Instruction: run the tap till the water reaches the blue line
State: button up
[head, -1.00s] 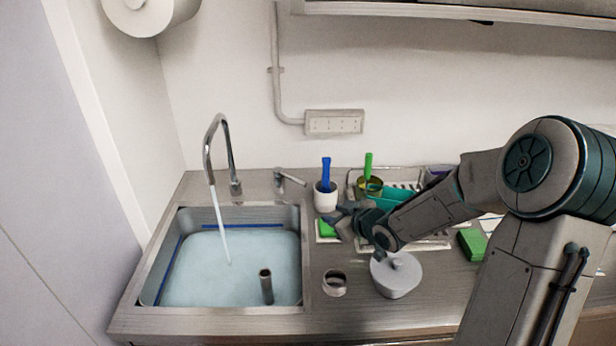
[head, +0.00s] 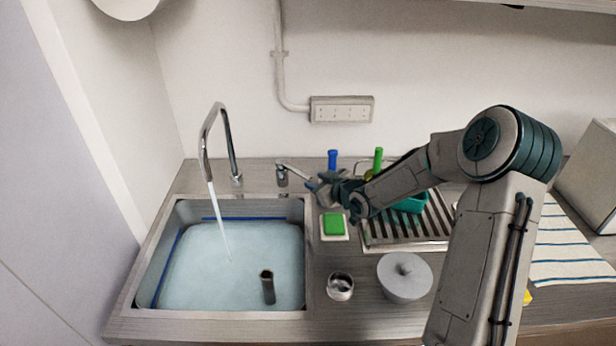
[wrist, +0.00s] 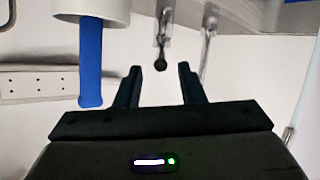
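The tap (head: 222,140) arches over the left of the sink (head: 308,240), and a stream (head: 219,220) runs from it. The water (head: 210,270) stands a little below the blue line (head: 250,220) on the back wall; the line also runs down the left wall. The tap's lever (head: 295,169) sticks out rightward from a fitting behind the sink. My gripper (head: 316,187) is at the lever's free end. In the wrist view my gripper (wrist: 160,67) is open, with the lever's dark end (wrist: 160,64) showing between the fingertips; contact cannot be told.
A standing pipe (head: 267,287) rises from the water. Right of the sink are a green sponge (head: 334,223), a metal ring (head: 340,287) and a grey lidded pot (head: 405,278). A drainer (head: 430,225) lies under my arm.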

aim_at(312, 180)
jog(key=shift+p+x, duration=0.55)
jog(key=shift+x, duration=2.15)
grip_shut()
